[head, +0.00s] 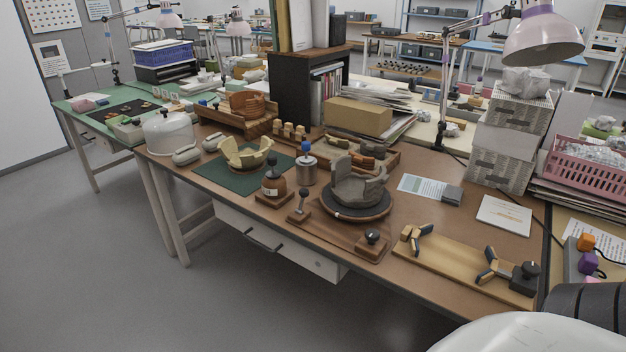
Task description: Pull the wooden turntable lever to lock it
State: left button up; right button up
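The turntable (356,212) is a dark round disc with a wooden rim, on a wooden base near the bench's front edge. A grey, partly rebuilt pot (357,185) with a jagged rim stands on it. At its left front, a lever (303,200) with a dark rounded top stands roughly upright on a small wooden block. At its right front, a black knob (372,236) sits on another wooden block. I cannot tell from this distance whether the turntable is locked. Neither of my grippers is in view, and nothing touches the lever.
A cream broken bowl (245,156) rests on a green mat (214,178). A wooden clamp board (457,264) lies to the right. Free floor is in front.

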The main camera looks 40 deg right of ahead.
aim_at(304, 193)
jog(key=z, duration=1)
jog(key=i, duration=0.95)
jog(key=z, duration=1.05)
